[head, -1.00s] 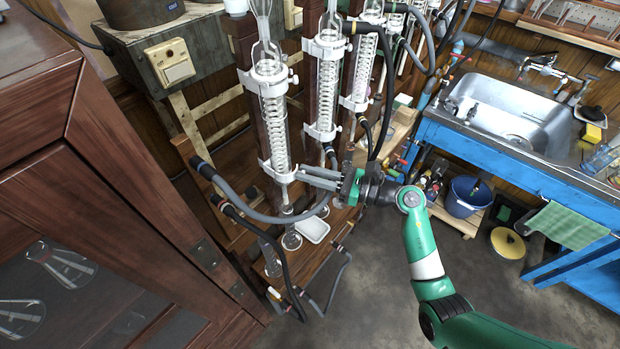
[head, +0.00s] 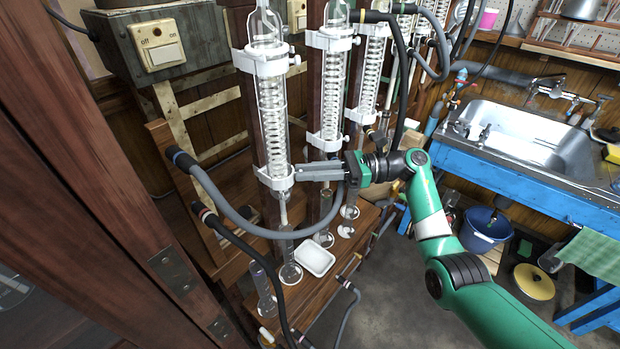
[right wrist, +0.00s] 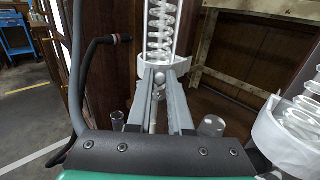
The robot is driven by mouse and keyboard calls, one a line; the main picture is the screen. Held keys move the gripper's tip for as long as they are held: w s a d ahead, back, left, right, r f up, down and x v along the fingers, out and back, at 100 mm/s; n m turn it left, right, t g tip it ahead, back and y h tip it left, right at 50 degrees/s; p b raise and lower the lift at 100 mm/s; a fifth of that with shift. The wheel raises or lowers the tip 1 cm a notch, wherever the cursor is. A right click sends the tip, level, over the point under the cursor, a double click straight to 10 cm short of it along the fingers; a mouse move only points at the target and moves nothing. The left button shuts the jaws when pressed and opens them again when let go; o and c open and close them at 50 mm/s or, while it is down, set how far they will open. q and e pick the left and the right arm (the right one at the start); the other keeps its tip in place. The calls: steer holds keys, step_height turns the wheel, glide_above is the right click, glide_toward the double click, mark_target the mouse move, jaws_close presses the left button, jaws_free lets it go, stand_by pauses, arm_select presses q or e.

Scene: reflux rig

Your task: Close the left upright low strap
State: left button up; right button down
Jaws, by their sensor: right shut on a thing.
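The left upright (head: 274,120) carries a glass condenser with a coil inside. Its white low strap (head: 270,179) goes around the condenser's lower end, and the high strap (head: 262,62) holds its top. My right gripper (head: 297,174) reaches in from the right, with its fingertips at the right side of the low strap. In the right wrist view the fingers (right wrist: 161,74) come together on the front of the white low strap (right wrist: 181,64), just below the coil. The jaws partly hide the strap's closure, so I cannot tell whether it is fastened. My left gripper is not in view.
Further condensers on uprights (head: 330,100) stand close by on the right. A grey hose (head: 225,212) loops below the gripper. Glass cylinders (head: 290,262) and a white tray (head: 316,259) stand on the wooden shelf below. A dark wooden cabinet (head: 80,170) fills the left.

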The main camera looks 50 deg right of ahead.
steer(key=c, duration=0.8)
jaws_free()
steer(key=shift+w, duration=0.1)
steer(key=p+v, duration=0.2)
steer(key=v, duration=0.9)
steer(key=shift+s+d+p, duration=0.2)
steer(key=shift+s+p, duration=0.05)
steer(key=shift+p, duration=0.05)
